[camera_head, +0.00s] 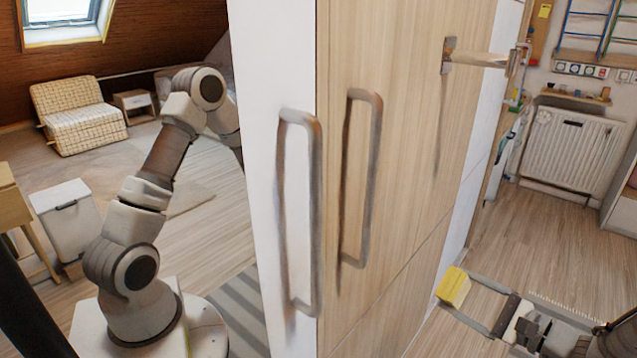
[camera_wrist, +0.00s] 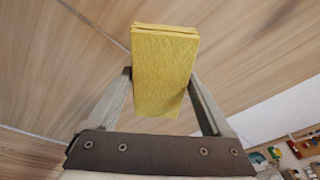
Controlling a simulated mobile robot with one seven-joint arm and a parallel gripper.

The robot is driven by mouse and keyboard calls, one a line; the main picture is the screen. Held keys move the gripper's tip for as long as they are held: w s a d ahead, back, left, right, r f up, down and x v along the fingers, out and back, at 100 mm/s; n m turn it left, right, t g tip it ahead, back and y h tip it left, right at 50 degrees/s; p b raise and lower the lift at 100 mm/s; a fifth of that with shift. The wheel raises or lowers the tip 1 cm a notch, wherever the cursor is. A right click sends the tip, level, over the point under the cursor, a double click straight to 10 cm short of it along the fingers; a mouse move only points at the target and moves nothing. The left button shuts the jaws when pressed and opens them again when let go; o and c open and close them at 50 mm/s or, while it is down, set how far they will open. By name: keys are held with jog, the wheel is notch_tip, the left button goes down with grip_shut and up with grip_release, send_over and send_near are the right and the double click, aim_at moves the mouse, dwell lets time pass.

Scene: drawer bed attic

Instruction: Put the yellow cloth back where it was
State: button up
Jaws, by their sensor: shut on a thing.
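The yellow cloth (camera_head: 454,286) is a folded, block-like piece near the lower right of the cabinet front in the head view. In the wrist view the cloth (camera_wrist: 164,68) stands out between my two fingers. My gripper (camera_head: 464,294) is shut on it, with one finger on each side. The cloth is held off any surface in front of wood-grain panels. Whether it touches the panel cannot be told.
A tall wooden cabinet (camera_head: 400,130) with long metal handles (camera_head: 364,180) fills the middle of the head view. A handle bar (camera_head: 475,59) sticks out higher up. A white radiator (camera_head: 572,150) stands at the right wall, with clear wooden floor (camera_head: 560,235) before it.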

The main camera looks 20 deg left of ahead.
jog(key=r+m+t+h+p, duration=0.1)
jog(key=r+p, duration=0.4)
jog(key=p, duration=0.2)
jog(key=r+m+t+h+p, duration=0.1)
jog(key=r+h+p, duration=0.1)
jog(key=r+p, duration=0.2)
jog(key=r+m+t+h+p, duration=0.1)
jog(key=r+m+t+p, duration=0.1)
jog(key=r+p, duration=0.3)
jog(key=shift+a+r+p, duration=0.2)
jog(key=shift+r+p, duration=0.15)
jog(key=shift+p, duration=2)
jog(key=p, duration=0.1)
jog(key=r+m+h+p, duration=0.1)
jog(key=p, duration=0.1)
jog(key=shift+s+d+r+t, duration=0.15)
jog(key=shift+s+r+t, duration=0.15)
jog(key=shift+s+t, duration=0.1)
